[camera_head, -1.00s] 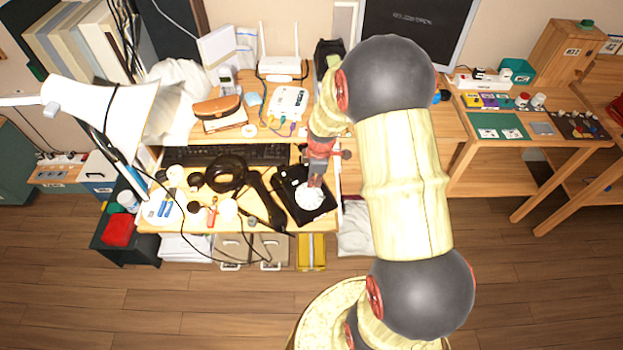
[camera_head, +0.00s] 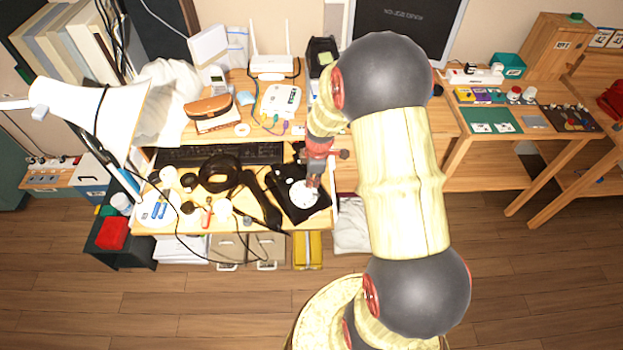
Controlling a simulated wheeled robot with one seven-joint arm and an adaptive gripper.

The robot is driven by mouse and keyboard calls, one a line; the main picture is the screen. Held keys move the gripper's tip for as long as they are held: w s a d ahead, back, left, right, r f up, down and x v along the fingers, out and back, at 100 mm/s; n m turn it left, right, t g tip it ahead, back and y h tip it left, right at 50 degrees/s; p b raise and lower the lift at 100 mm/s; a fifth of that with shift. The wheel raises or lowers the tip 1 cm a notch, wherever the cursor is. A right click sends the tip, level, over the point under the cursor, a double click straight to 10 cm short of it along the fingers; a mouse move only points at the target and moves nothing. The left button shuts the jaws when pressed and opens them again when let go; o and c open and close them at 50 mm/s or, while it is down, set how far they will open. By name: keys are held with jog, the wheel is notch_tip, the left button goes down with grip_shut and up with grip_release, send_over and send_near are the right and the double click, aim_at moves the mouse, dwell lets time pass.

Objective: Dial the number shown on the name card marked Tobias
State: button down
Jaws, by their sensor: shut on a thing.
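A black dial phone (camera_head: 284,190) with a round white dial (camera_head: 303,196) sits at the right end of the lower desk surface. Its handset (camera_head: 260,200) appears to lie just left of it. My gripper (camera_head: 312,184) points down at the dial's upper right part and is closed, with its tips at the dial. What is between the fingers is too small to tell. The dial's digits are too small to read. I cannot make out a name card marked Tobias.
A black keyboard (camera_head: 218,154) lies behind the phone. Left of it are a coiled black cable (camera_head: 220,172) and several small items. A white router (camera_head: 274,64) and a brown case (camera_head: 208,106) stand on the upper shelf. A white lamp (camera_head: 92,115) overhangs the left side.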

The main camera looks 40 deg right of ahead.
jog(key=shift+s, duration=0.1)
jog(key=shift+s+d+f, duration=0.15)
jog(key=shift+s+f, duration=0.05)
jog(key=shift+s, duration=0.35)
jog(key=shift+s+a+f+b, duration=0.2)
jog(key=shift+s+f+b, duration=0.05)
jog(key=shift+s+b, duration=0.15)
jog(key=shift+s+r+p, duration=0.35)
jog(key=shift+r+p, duration=0.25)
jog(key=shift+r, duration=0.25)
notch_tip(320, 180, up, 6)
jog(key=s+p, duration=0.3)
jog(key=p, duration=0.1)
jog(key=shift+r, duration=0.2)
jog(key=shift+w+a, duration=0.1)
dwell(1.3)
